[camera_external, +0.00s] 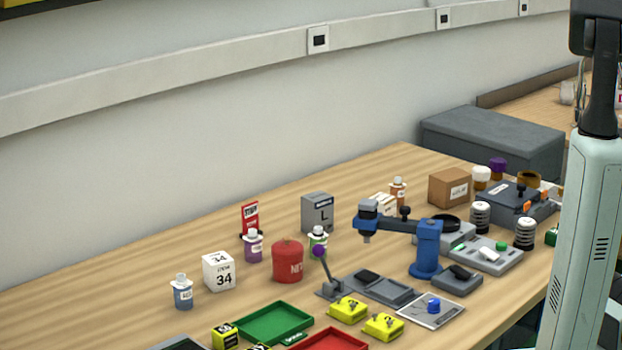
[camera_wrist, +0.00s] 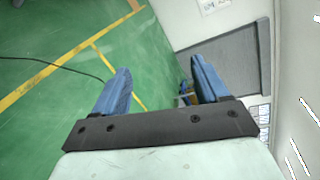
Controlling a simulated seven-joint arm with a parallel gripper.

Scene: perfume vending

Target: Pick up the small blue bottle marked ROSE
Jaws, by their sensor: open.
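A small blue bottle (camera_external: 182,293) with a pale cap and a white label stands upright at the left of the wooden table in the external view. Its label is too small to read for certain. My gripper (camera_wrist: 158,90) shows in the wrist view with its two blue fingers spread apart and nothing between them. It faces the green floor and a grey panel, away from the table. In the external view only part of my arm shows at the right edge, and the gripper is out of frame.
A white box marked 34 (camera_external: 219,272) stands just right of the blue bottle. A purple bottle (camera_external: 253,247), a red container (camera_external: 287,262) and a green tray (camera_external: 273,322) are nearby. A blue press-like device (camera_external: 427,247) stands farther right. Bare table lies behind and left of the bottle.

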